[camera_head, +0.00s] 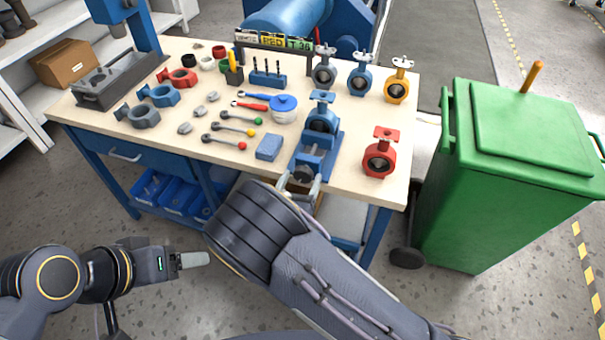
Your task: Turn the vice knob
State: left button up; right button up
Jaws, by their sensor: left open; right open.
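A blue vice (317,158) stands at the front edge of the workbench, right of its middle, with a blue butterfly valve (321,120) upright in or on it. The vice knob is on the near side, low at the table edge, and is mostly hidden by my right gripper and arm. My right gripper (299,184) is open right in front of the vice, with its fingers at the knob's place; I cannot tell whether they touch it. My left gripper (194,260) is open and empty, low over the floor in front of the bench.
The wooden-topped workbench (90,115) holds valves, levers and tools. A red valve (380,155) stands right of the vice, and a blue block (269,147) lies left of it. A green bin (520,170) stands right of the bench. The floor in front is free.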

jog(key=shift+x, duration=1)
jog(key=shift+c, duration=0.5)
jog(key=c, duration=0.9)
jog(key=shift+f+m+b, duration=0.15)
jog(key=shift+m+b, duration=0.35)
jog(key=shift+b, duration=0.3)
jog(key=o, duration=1)
